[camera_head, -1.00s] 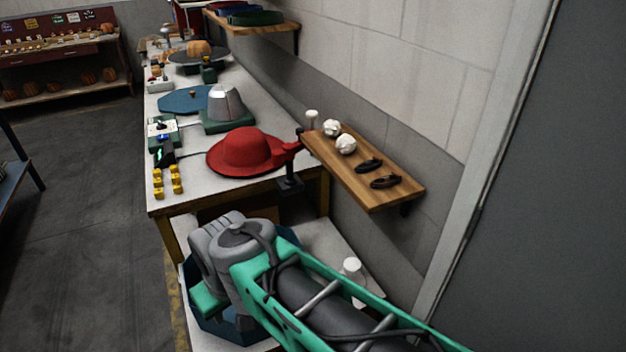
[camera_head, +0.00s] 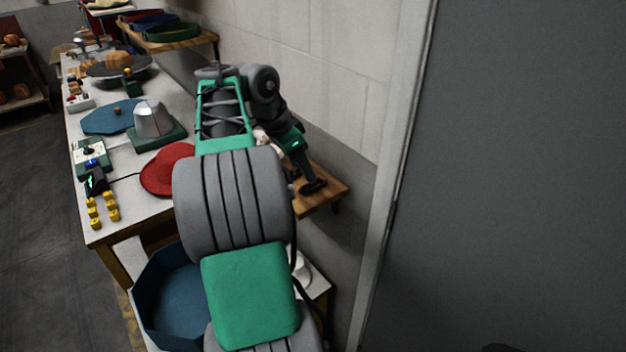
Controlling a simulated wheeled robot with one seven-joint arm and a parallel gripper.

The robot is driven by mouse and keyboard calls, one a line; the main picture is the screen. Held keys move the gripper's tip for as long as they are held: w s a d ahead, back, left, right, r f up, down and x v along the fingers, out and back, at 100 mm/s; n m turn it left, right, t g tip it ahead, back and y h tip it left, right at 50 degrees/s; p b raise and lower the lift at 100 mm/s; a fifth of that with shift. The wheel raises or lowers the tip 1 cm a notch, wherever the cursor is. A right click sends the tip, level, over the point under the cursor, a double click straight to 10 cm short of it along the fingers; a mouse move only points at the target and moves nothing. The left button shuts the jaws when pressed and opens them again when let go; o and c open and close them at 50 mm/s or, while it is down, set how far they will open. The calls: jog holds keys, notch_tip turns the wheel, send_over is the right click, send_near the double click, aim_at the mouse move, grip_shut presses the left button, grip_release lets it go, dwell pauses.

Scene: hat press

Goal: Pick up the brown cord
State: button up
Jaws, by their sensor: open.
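A dark coil that looks like the brown cord (camera_head: 314,187) lies on the small wooden wall shelf (camera_head: 334,186), close to its near end. My gripper (camera_head: 307,179) is open and points down at the shelf, right over or beside this coil. I cannot tell whether the fingers touch it or straddle it. A second dark coil, seen earlier on the shelf, is hidden behind my gripper and arm. The exact colour of the coil is hard to tell at this size.
A white ball (camera_head: 261,136) shows partly behind my arm. A red hat (camera_head: 160,174) lies on the white workbench (camera_head: 115,197) at left, partly covered by my arm. A blue octagonal bin (camera_head: 168,297) stands below. The wall is close behind the shelf; a grey panel (camera_head: 510,160) fills the right.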

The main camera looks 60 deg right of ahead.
aim_at(307, 184)
jog(key=x, duration=0.6)
jog(key=shift+w+d+f, duration=0.2)
jog(key=shift+w+f, duration=0.05)
jog(key=shift+f, duration=0.15)
jog(key=shift+c, duration=0.2)
grip_shut()
